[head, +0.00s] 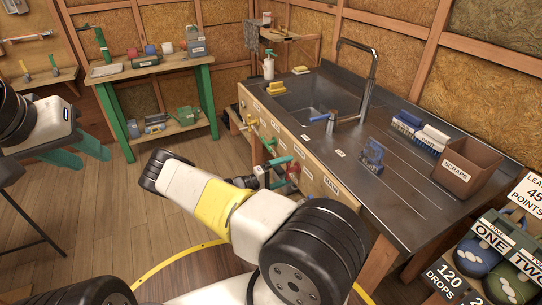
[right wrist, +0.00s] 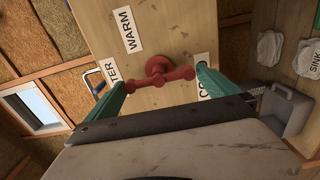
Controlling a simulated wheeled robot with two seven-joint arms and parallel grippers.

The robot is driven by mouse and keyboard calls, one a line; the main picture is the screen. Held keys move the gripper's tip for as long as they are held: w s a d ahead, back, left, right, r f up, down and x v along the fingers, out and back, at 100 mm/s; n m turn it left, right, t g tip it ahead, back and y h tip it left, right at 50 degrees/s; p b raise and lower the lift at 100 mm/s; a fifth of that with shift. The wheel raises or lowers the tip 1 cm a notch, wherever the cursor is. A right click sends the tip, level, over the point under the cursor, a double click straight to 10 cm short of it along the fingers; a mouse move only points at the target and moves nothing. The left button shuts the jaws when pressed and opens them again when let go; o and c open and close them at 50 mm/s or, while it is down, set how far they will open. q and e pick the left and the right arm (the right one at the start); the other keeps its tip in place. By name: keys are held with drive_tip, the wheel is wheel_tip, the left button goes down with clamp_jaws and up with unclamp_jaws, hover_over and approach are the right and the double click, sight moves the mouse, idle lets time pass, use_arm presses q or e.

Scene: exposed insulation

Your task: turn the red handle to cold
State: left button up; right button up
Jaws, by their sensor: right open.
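The red handle (right wrist: 160,78) is a bar with rounded ends on a round hub, mounted on a wooden panel. In the right wrist view its bar lies nearly level, between the teal fingers of my right gripper (right wrist: 158,80). Those fingers are apart, one near each end of the bar; I cannot tell if they touch it. A WARM label (right wrist: 128,30) is above left of the hub. A label starting "CO" (right wrist: 203,88) is partly hidden by the right finger. In the head view the handle (head: 293,171) is small, at the counter front. My left gripper (head: 94,160) is open and empty.
The counter (head: 400,205) holds a sink (head: 308,98), a tap, a blue clamp-like tool (head: 372,153), brushes and a SCRAPS box (head: 466,166). A green-legged workbench (head: 207,90) stands at the back left. Open wooden floor lies between.

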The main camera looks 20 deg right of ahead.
drive_tip(key=a, duration=0.6)
drive_tip(key=shift+s+a, duration=0.3)
drive_tip(key=shift+a, duration=0.05)
drive_tip(key=s+a+r+m+g+y, duration=0.1)
drive_tip(key=s+a+r+y, duration=0.3)
drive_tip(key=r, duration=0.5)
drive_tip(key=s+a+r+m+g+y, duration=0.1)
drive_tip(key=s+a+r+y, duration=0.15)
drive_tip(key=r+y, duration=0.45)
drive_tip(key=s+a+r+m+y, duration=0.15)
drive_tip(key=s+r+y, duration=0.3)
drive_tip(key=r, duration=0.55)
drive_tip(key=s+a+r+n+t+y, duration=0.1)
drive_tip(key=s+a+r+t+y, duration=0.1)
drive_tip(key=s+r, duration=0.5)
drive_tip(key=s+a+r+n+t+y, duration=0.2)
drive_tip(key=s+a+r+t, duration=0.2)
drive_tip(key=s+r, duration=0.3)
drive_tip(key=shift+s+a+r+t+y, duration=0.2)
drive_tip(key=shift+s+r+t+y, duration=0.25)
drive_tip(key=shift+r, duration=1)
drive_tip(key=shift+w, duration=0.1)
